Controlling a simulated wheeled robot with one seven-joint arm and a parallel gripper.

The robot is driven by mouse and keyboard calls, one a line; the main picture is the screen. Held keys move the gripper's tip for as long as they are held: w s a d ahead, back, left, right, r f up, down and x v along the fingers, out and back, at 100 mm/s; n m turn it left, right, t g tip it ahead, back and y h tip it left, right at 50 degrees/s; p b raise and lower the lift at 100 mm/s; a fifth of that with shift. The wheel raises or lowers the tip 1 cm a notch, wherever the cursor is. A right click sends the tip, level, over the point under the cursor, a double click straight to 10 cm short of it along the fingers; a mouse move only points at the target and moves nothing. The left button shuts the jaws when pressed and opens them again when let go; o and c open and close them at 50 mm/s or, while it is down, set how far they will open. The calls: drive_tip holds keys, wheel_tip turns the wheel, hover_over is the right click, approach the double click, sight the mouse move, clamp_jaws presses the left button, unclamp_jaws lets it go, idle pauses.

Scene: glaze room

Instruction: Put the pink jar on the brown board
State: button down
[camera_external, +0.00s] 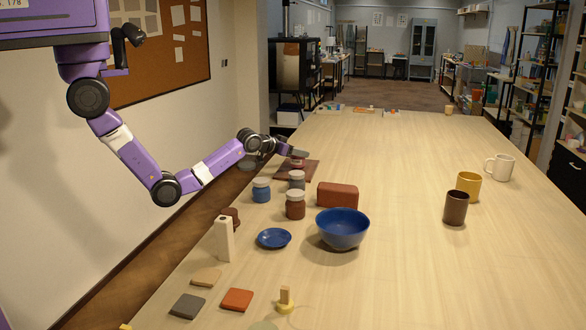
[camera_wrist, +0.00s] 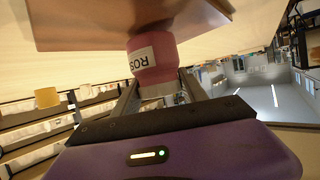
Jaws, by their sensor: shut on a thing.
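The pink jar (camera_wrist: 152,57) has a white label reading "ROS" and a pale lid (camera_wrist: 160,91). My gripper (camera_wrist: 163,88) is shut on it at the lid end, with one finger on each side. In the external view the jar (camera_external: 297,163) is small and partly hidden under my gripper (camera_external: 292,154). The brown board (camera_external: 311,170) lies flat on the table below it. In the wrist view, which is turned over, the jar's base meets the board (camera_wrist: 85,27) in the picture. I cannot tell whether it touches or hovers just above.
A grey jar (camera_external: 297,180), a blue jar (camera_external: 261,190) and a brown-red jar (camera_external: 295,205) stand in front of the board. A red-brown block (camera_external: 338,196) and blue bowl (camera_external: 342,228) are nearby.

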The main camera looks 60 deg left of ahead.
drive_tip(key=shift+f, duration=0.3)
drive_tip(key=shift+f, duration=0.1)
drive_tip(key=c, duration=0.6)
unclamp_jaws()
drive_tip(key=shift+f, duration=0.1)
drive_tip(key=shift+r, duration=0.25)
drive_tip(key=v, duration=1.2)
drive_tip(key=shift+f+b, duration=0.1)
drive_tip(key=shift+b, duration=0.2)
